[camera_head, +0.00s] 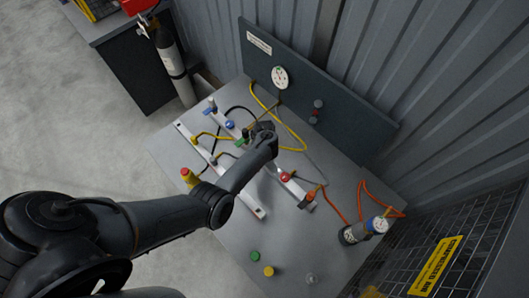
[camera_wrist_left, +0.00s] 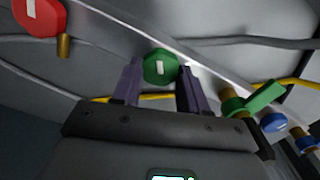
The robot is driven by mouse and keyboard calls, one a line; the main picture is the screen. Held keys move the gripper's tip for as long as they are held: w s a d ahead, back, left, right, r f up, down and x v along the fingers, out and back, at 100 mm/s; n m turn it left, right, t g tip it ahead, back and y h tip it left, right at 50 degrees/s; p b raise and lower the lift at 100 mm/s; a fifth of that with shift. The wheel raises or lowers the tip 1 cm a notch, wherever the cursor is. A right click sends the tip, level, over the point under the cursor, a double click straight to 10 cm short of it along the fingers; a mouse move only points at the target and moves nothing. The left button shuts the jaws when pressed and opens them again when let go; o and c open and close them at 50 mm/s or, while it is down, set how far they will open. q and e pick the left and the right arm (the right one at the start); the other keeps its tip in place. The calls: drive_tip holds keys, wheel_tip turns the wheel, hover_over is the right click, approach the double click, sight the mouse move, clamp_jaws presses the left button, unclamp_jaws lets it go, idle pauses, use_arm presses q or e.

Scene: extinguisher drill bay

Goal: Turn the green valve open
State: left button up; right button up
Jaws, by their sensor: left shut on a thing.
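The green valve (camera_wrist_left: 160,66) is a round, faceted knob with a white bar, on a pale metal rail. In the wrist view it sits between the two fingers of my left gripper (camera_wrist_left: 160,86), which is shut on it. In the head view my left gripper (camera_head: 263,132) reaches down over the rail and hides the knob. A green lever (camera_wrist_left: 262,98) on a brass fitting is beside the knob, to the right in the wrist view; it also shows in the head view (camera_head: 241,142). My right gripper is not in view.
A red knob (camera_head: 286,176) and a blue knob (camera_head: 230,125) flank the gripper along the rail. Hoses cross the grey bench (camera_head: 310,245). A gauge (camera_head: 280,77) is on the back panel.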

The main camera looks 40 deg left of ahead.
use_arm(q)
drive_tip(key=n+p, duration=0.1)
drive_tip(key=n, duration=0.4)
drive_tip(key=shift+n, duration=0.3)
drive_tip(key=n, duration=0.5)
drive_tip(key=shift+n, duration=0.3)
drive_tip(key=shift+s+a, duration=0.1)
drive_tip(key=o, duration=1.1)
drive_tip(key=shift+c, duration=0.2)
drive_tip(key=shift+r, duration=0.1)
wheel_tip(320, 180, up, 11)
drive_tip(key=p, duration=0.3)
drive_tip(key=shift+f+p, duration=0.2)
drive_tip(key=shift+p, duration=0.2)
